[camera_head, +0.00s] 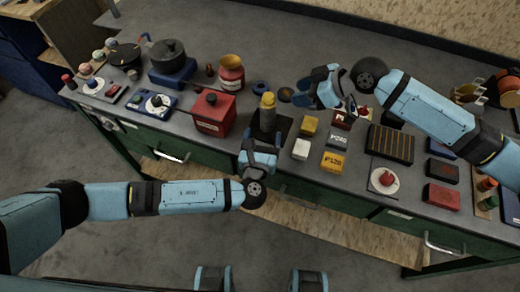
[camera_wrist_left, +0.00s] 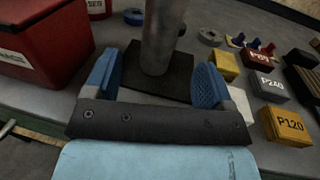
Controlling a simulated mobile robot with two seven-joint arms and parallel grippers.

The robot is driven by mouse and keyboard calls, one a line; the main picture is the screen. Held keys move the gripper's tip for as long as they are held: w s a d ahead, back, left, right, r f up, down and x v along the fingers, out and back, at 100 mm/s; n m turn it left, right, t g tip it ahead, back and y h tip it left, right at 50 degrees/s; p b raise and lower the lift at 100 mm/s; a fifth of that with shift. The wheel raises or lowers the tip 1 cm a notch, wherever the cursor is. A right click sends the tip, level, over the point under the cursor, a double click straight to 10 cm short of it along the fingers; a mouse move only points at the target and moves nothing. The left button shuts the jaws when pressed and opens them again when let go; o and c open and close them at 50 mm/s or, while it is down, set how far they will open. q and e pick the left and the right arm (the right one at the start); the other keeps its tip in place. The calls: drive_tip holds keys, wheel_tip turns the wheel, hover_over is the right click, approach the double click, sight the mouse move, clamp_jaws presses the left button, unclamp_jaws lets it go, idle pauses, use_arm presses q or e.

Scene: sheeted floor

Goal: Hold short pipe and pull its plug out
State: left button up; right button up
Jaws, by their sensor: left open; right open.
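A short grey pipe (camera_head: 267,118) stands upright on a dark base plate (camera_head: 283,125), with a yellow plug (camera_head: 268,99) in its top. The left wrist view shows the pipe (camera_wrist_left: 163,35) and the plate (camera_wrist_left: 160,84); the plug is out of frame there. My left gripper (camera_head: 259,145) is open at the pipe's near side, low down. In the left wrist view its blue fingers (camera_wrist_left: 157,78) lie either side of the pipe's line, with visible gaps. My right gripper (camera_head: 312,92) is open and empty, to the right of the plug and apart from it.
A red box (camera_head: 211,113) stands left of the pipe. Several small labelled blocks, including a yellow one (camera_head: 334,162) and a white one (camera_head: 301,149), lie to the right. A red-and-yellow container (camera_head: 231,73) and a dark pot (camera_head: 169,55) stand behind left.

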sight(267, 121)
use_arm(q)
drive_tip(key=w, duration=0.5)
drive_tip(key=w+d, duration=0.1)
drive_tip(key=w, duration=0.2)
drive_tip(key=shift+d, duration=0.1)
